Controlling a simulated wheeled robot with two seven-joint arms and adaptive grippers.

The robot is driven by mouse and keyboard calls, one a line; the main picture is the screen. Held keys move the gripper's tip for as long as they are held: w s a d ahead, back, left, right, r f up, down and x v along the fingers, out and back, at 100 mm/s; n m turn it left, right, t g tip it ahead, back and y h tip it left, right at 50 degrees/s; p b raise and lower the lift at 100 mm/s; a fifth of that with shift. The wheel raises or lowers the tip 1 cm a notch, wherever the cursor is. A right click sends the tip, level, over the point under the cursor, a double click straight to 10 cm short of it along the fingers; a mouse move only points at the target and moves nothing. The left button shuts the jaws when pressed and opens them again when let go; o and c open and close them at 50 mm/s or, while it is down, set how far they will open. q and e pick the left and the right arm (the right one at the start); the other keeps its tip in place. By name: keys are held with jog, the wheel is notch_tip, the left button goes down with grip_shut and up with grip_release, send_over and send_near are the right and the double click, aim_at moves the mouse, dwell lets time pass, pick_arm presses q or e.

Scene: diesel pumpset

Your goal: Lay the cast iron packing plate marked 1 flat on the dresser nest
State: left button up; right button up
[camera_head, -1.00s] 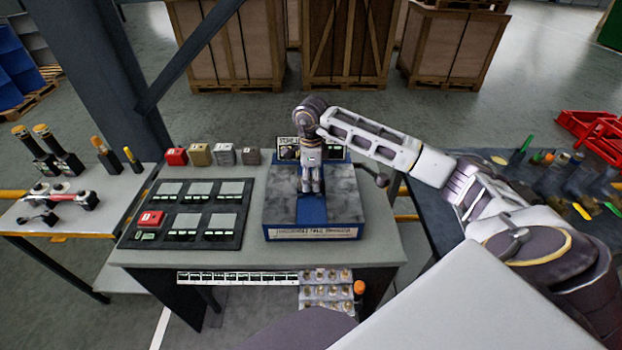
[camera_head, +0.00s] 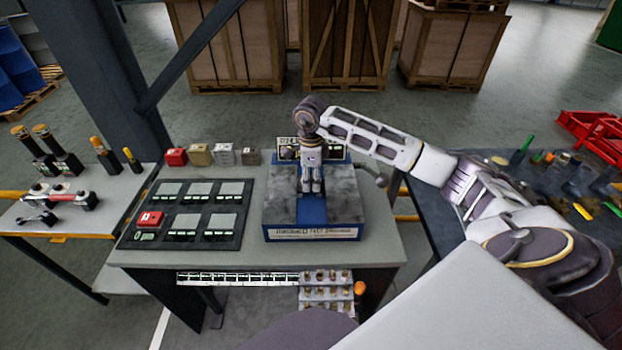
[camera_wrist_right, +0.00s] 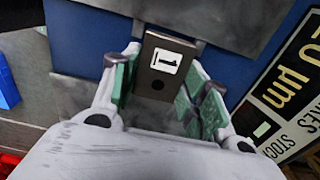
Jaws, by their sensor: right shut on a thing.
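The packing plate (camera_wrist_right: 157,62) is a dark flat piece with a white label marked 1 and a dark round hole. My right gripper (camera_wrist_right: 160,82) is shut on it, with green pads on either side. In the head view my right gripper (camera_head: 311,188) points down over the middle of the blue fixture (camera_head: 313,222), which I take for the dresser. It has two mottled grey slabs (camera_head: 345,205) and a blue channel between them. The gripper hides the plate in the head view. I cannot tell whether the plate touches the channel. My left gripper is out of view.
Left of the fixture, a dark board (camera_head: 190,215) holds several grey plates and a red block (camera_head: 150,219). Several small blocks (camera_head: 200,155) line the table's back edge. Side tables hold tools.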

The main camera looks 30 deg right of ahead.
jog(key=shift+f+b, duration=0.45)
jog(key=shift+f, duration=0.1)
jog(key=o, duration=1.4)
jog(key=shift+f, duration=0.1)
notch_tip(320, 180, up, 12)
dwell(0.5)
notch_tip(320, 180, up, 6)
jog(key=p, duration=0.4)
dwell(0.3)
